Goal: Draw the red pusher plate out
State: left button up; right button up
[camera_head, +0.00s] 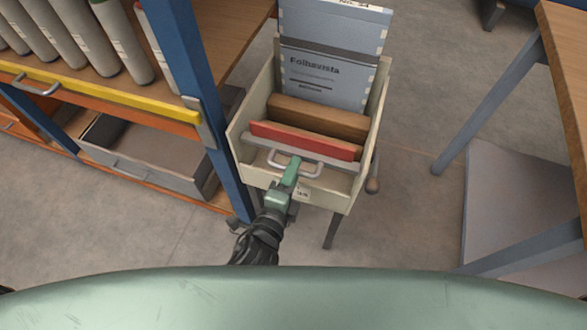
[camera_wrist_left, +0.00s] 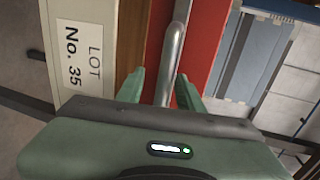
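The red pusher plate (camera_head: 305,141) stands across the inside of a cream box (camera_head: 240,134), with a brown block (camera_head: 320,115) behind it. A grey handle (camera_head: 311,171) sticks out from the plate's near side. My left gripper (camera_head: 292,165) is at this handle, at the near end of the box. In the left wrist view, the gripper (camera_wrist_left: 163,90) is open, with one finger on each side of the handle bar (camera_wrist_left: 177,45) and gaps beside the bar. The red plate (camera_wrist_left: 200,45) lies beyond the fingers. My right gripper is not in view.
A blue-grey folder panel (camera_head: 330,70) stands at the back of the box. A rack with a blue post (camera_head: 185,70) and a yellow rail (camera_head: 110,99) is close on the left. A wooden table (camera_head: 565,50) is at right.

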pick_arm(q)
jog(key=shift+r, duration=0.1)
jog(key=v, duration=0.7)
jog(key=shift+s, duration=0.35)
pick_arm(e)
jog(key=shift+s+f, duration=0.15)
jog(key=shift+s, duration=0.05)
pick_arm(q)
jog(key=shift+a, duration=0.15)
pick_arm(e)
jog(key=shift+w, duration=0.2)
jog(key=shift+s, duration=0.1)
